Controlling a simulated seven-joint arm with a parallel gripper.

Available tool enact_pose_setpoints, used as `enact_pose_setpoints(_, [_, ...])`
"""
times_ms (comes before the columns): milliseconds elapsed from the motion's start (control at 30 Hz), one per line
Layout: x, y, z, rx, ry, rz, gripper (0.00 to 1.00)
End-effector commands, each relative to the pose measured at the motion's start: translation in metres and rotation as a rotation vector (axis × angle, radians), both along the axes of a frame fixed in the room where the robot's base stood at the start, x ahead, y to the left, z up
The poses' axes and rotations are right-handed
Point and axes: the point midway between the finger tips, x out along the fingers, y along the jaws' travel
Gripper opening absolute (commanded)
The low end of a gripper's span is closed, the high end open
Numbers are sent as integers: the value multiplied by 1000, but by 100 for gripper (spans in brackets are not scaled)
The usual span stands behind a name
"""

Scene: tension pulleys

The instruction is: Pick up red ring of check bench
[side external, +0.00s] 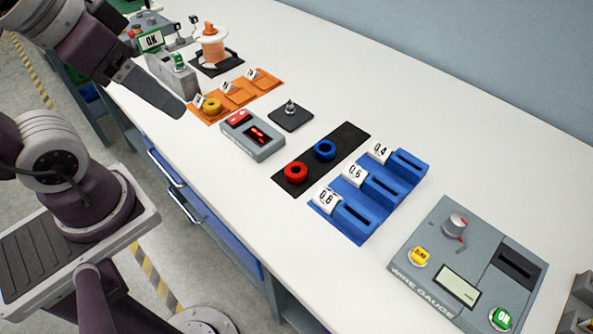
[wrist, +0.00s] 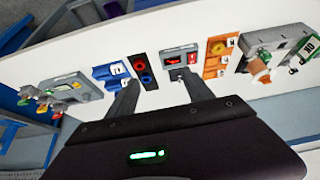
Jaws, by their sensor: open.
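The red ring (side external: 296,172) lies on a black mat (side external: 350,134) near the mat's front end. A blue ring (side external: 325,150) lies behind it on the same mat. In the wrist view the red ring (wrist: 140,67) and the blue ring (wrist: 146,79) show beyond my fingers. My gripper (wrist: 155,82) is open and empty, its two dark fingers spread apart. In the side view my arm is at the upper left, away from the ring, and the fingertips cannot be told clearly there.
A grey box with a red display (side external: 253,135) stands left of the mat. Blue slotted blocks (side external: 372,189) labelled 0.4, 0.6 and 0.8 stand right of it. A grey wire gauge (side external: 465,265) is at the right. An orange tray (side external: 236,97) holds a yellow ring. White bench space is clear behind.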

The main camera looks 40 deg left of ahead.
Motion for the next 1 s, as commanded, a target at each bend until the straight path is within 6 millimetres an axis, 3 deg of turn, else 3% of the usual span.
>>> enact_pose_setpoints(133, [30,-9,-2,-88,88,126,60])
enact_pose_setpoints(233, [74,-26,-19,-184,209,338,60])
enact_pose_setpoints(300, [104,-41,-41,-229,288,505,60])
enact_pose_setpoints(433, [143,-68,-94,-259,391,782,60])
enact_pose_setpoints(500, [154,-79,-118,-259,421,891,60])
enact_pose_setpoints(633, [163,-88,-145,-254,443,1003,60])
enact_pose_setpoints(1000, [173,-88,-203,-252,448,1022,60])
